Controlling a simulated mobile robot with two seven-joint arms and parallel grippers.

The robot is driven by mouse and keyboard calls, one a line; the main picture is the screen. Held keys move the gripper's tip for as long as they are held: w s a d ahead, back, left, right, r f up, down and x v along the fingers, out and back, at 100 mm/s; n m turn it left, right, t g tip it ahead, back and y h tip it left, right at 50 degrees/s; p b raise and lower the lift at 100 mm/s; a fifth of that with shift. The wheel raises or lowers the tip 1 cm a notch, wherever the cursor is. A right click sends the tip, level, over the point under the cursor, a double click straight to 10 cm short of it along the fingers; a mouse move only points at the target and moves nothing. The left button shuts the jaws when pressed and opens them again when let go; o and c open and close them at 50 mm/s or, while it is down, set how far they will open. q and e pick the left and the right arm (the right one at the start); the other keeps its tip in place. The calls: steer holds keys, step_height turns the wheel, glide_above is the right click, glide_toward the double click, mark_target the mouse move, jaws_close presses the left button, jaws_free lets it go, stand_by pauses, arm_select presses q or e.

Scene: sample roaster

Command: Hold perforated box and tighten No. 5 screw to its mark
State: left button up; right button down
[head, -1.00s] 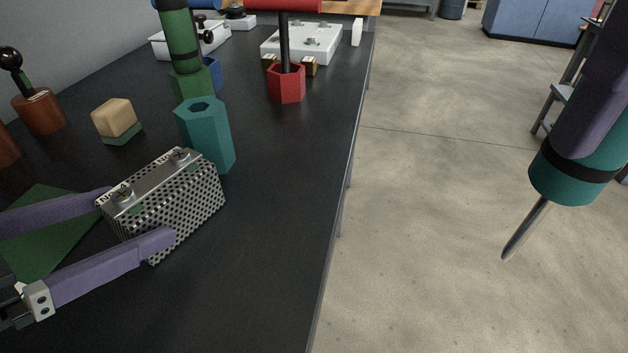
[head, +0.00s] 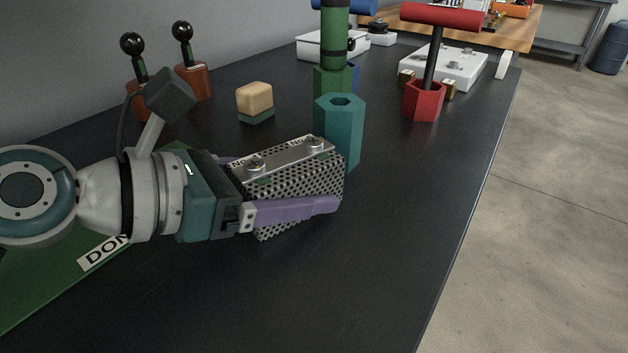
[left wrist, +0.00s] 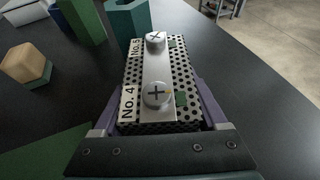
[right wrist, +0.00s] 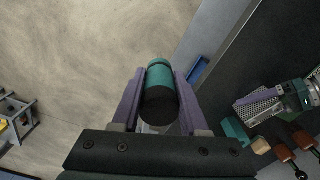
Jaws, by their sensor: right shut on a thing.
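The perforated box (head: 295,180) stands on the black bench. Its top strip carries the No. 5 screw (left wrist: 155,40) at the far end and the No. 4 screw (left wrist: 157,95) nearer my wrist, with green marks beside them. My left gripper (left wrist: 157,105) has one finger along each side of the box; whether both press on it is unclear. My right gripper (right wrist: 158,95) is shut on the teal and black screwdriver handle (right wrist: 159,82), away from the box, over the floor beside the bench. The screwdriver's tip is hidden. The right gripper is outside the head view.
A teal hexagonal holder (head: 340,130) stands close to the box's far end. Green (head: 333,80) and red (head: 424,100) holders with tools stand beyond it. A wooden block (head: 255,100) and a green board (head: 60,270) lie left. The bench's right front is clear.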

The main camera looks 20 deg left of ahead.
arm_select(q)
jaws_close()
steer(key=shift+o, duration=2.3)
jaws_free()
steer(key=shift+r+p, duration=0.3)
steer(key=shift+p, duration=0.3)
jaws_close()
